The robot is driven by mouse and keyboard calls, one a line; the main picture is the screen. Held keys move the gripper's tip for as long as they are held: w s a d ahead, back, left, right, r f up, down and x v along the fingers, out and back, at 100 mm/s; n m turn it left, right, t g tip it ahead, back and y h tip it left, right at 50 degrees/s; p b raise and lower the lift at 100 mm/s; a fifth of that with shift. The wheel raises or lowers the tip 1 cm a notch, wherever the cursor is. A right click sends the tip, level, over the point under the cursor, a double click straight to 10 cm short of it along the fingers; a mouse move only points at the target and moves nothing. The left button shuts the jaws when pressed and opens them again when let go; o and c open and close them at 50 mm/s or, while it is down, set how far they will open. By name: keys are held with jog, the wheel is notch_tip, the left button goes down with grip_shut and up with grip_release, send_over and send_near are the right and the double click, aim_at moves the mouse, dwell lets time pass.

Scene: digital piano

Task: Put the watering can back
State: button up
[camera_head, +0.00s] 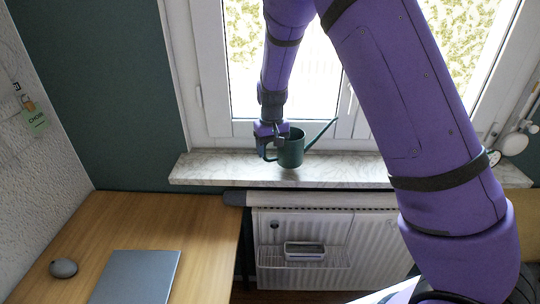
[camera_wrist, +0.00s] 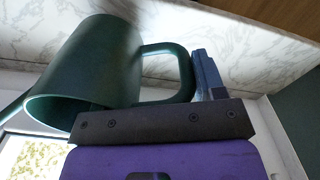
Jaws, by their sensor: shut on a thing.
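A dark green watering can (camera_head: 291,150) with a long thin spout pointing up to the right is at the marble windowsill (camera_head: 225,170), in front of the window. It looks upright, its base at or just above the sill; I cannot tell whether it touches. My gripper (camera_head: 268,145) is at the can's left side, shut on its handle. In the wrist view the can (camera_wrist: 90,70) fills the left, with its open rim toward the camera and its looped handle (camera_wrist: 185,75) at the gripper (camera_wrist: 195,85). One blue-grey finger shows beside the handle; the other finger is hidden.
Below the sill is a white radiator (camera_head: 350,235) with a wire rack holding a small box (camera_head: 304,250). A wooden desk (camera_head: 205,215) with a closed laptop (camera_head: 135,277) and a mouse (camera_head: 64,268) is at the lower left. The sill left of the can is clear.

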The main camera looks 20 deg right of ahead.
jog(key=shift+w+a+f, duration=0.1)
jog(key=shift+w+f, duration=0.15)
jog(key=shift+f, duration=0.35)
jog(key=shift+w+d+f, duration=0.1)
jog(key=shift+w+f, duration=0.15)
jog(key=shift+f, duration=0.35)
jog(key=shift+w+a+f, duration=0.1)
jog(key=shift+w+f, duration=0.15)
jog(key=shift+f, duration=0.35)
jog(key=shift+f, duration=0.15)
jog(key=o, duration=1.4)
jog(key=shift+o, duration=0.2)
